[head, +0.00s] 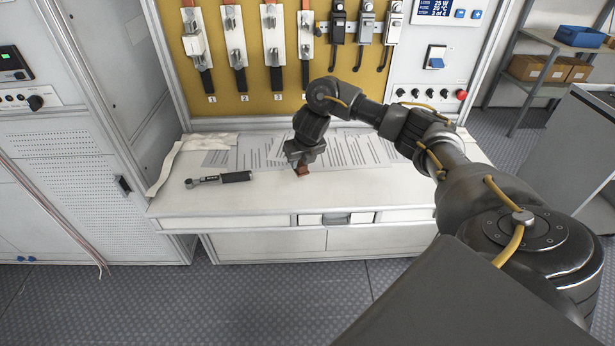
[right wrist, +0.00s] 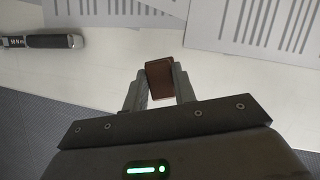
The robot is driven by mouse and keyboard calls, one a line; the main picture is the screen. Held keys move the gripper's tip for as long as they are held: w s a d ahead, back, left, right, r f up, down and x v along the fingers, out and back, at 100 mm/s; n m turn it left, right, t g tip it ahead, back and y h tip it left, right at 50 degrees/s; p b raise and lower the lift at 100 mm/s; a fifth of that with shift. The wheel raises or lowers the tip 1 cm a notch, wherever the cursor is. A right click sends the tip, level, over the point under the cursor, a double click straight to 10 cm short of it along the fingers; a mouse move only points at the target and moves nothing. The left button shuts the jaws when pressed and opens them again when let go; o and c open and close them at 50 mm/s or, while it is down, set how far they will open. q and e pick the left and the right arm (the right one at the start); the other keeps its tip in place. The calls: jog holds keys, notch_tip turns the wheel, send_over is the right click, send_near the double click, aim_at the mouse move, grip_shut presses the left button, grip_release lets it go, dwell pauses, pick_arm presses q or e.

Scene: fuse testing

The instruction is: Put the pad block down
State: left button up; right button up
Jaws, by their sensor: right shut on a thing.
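The pad block (head: 302,170) is a small reddish-brown block. My right gripper (head: 300,163) is shut on it, low over the white bench top (head: 270,199). In the right wrist view the pad block (right wrist: 160,79) sits between the two fingers of my right gripper (right wrist: 160,85), with its brown face showing. I cannot tell whether the block touches the bench top. My left gripper is not in view.
Striped paper sheets (head: 358,150) lie behind the gripper. A torque wrench (head: 218,179) lies to the left, with a white cloth (head: 176,157) behind it. The bench top in front of the block is clear. A yellow panel with switches (head: 262,95) stands behind.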

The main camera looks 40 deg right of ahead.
aim_at(307, 171)
jog(key=shift+s+d+f, duration=0.25)
jog(key=shift+d+f, duration=0.45)
jog(key=shift+f, duration=0.1)
jog(key=shift+s+d+f+p, duration=0.1)
jog(key=shift+d+f+p, duration=0.1)
jog(key=shift+f, duration=0.8)
jog(key=shift+s+d+f+p, duration=0.1)
jog(key=shift+f+p, duration=0.05)
jog(key=shift+f, duration=0.8)
jog(key=o, duration=0.6)
jog(key=shift+a, duration=0.1)
jog(key=o, duration=0.6)
jog(key=shift+r, duration=0.1)
jog(key=shift+r, duration=0.3)
jog(key=p+v, duration=0.3)
jog(key=v, duration=0.8)
jog(key=shift+s+r+p, duration=0.15)
jog(key=shift+p, duration=0.2)
